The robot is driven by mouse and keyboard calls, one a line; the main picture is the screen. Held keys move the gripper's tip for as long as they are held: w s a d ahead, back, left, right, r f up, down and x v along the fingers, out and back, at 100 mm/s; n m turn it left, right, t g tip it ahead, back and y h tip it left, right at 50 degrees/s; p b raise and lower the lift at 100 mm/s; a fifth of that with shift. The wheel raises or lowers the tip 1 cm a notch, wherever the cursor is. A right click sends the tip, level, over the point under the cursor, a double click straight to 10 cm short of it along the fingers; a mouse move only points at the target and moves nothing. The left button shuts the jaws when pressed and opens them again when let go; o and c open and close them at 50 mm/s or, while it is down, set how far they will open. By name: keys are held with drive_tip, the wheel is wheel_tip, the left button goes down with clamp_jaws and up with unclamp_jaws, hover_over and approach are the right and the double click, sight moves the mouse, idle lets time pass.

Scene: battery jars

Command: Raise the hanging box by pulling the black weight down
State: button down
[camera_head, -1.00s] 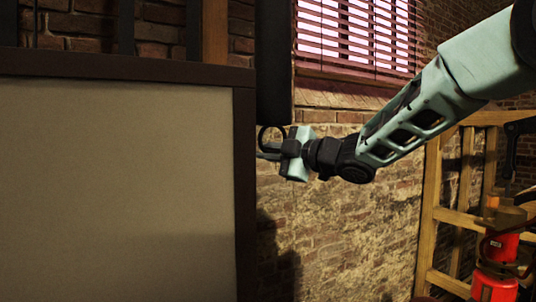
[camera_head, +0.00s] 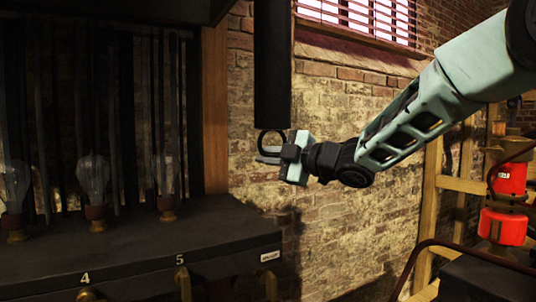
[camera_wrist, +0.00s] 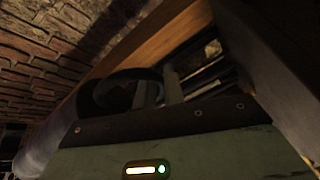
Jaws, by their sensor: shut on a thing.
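The black weight (camera_head: 273,65) is a long dark vertical bar with a ring (camera_head: 262,138) at its lower end. My gripper (camera_head: 270,155) is shut on the ring, coming from the right. In the wrist view the dark ring (camera_wrist: 112,82) shows close beyond my gripper (camera_wrist: 172,92), partly hidden by it. The hanging box (camera_head: 110,12) shows only as a dark lower part at the top left; the rest is above the picture.
Below the box is a dark bench (camera_head: 130,250) with glass bulbs (camera_head: 93,180) and brass knobs, numbered 4 and 5. A brick wall (camera_head: 340,120) stands behind. A wooden rack (camera_head: 430,205) and red lantern-like object (camera_head: 505,200) are at the right.

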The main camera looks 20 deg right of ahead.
wheel_tip(320, 180, down, 10)
drive_tip(key=b, duration=0.6)
drive_tip(key=shift+r, duration=0.2)
drive_tip(key=shift+s+a, duration=0.1)
drive_tip(key=c, duration=1.5)
unclamp_jaws()
drive_tip(key=shift+r, duration=0.1)
drive_tip(key=v, duration=1.7)
drive_tip(key=shift+s+b, duration=0.15)
drive_tip(key=shift+b, duration=0.25)
